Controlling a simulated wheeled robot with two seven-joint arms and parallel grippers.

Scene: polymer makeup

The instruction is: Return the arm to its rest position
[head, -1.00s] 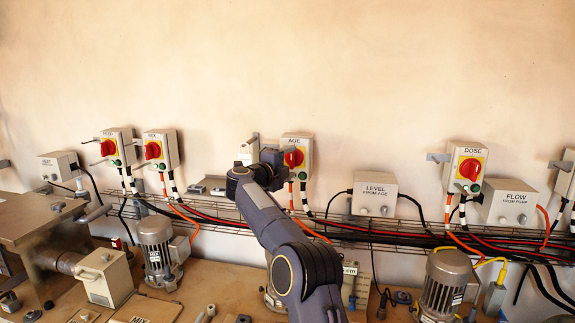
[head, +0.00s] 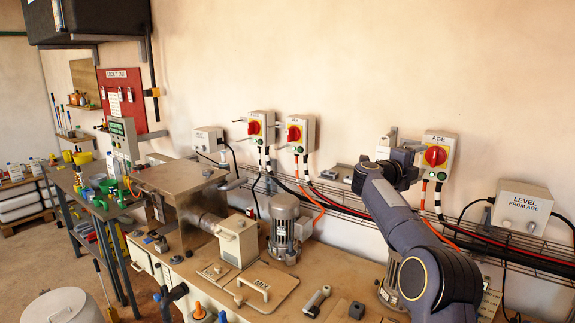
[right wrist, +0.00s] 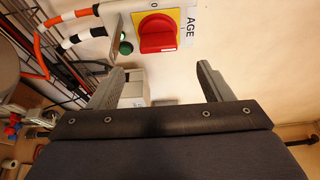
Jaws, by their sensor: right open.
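My right arm comes up from the lower right in the head view. Its gripper (head: 393,150) is by the wall, just left of the AGE switch box (head: 439,158), which has a red knob on a yellow plate. In the right wrist view the two grey fingers of my right gripper (right wrist: 160,84) are spread apart with nothing between them. The red AGE knob (right wrist: 158,34) shows beyond the fingers, apart from them. My left gripper is not seen.
A wire cable tray with red and black cables (head: 345,207) runs along the wall below the boxes. A grey motor (head: 285,228) and a hatch marked MIX (head: 268,287) are on the bench. A LEVEL box (head: 523,205) hangs at right.

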